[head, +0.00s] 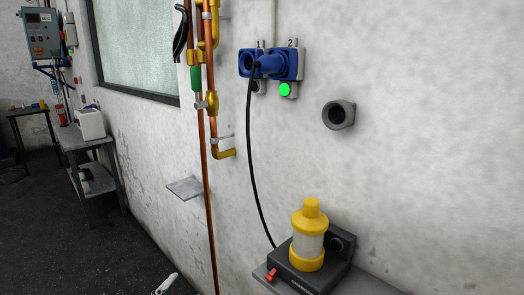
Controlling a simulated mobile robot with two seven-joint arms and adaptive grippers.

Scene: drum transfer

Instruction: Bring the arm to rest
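Neither of my grippers shows in the head view. A yellow lamp-like unit with a pale clear middle (308,240) stands upright on a dark charger base (325,270). A black cable (251,160) runs from the charger up to the blue wall sockets (283,64). A blue plug (268,66) is at the sockets, which are marked 1 and 2. A green light (285,90) glows below number 2. A small white and green piece (166,285) shows at the bottom edge; I cannot tell what it is.
Copper pipes (206,180) with yellow fittings run down the wall. A small grey shelf (185,188) and a dark round wall holder (338,115) stick out. A grey shelf (365,284) carries the charger. A side table (78,140) stands at left; the dark floor is clear nearby.

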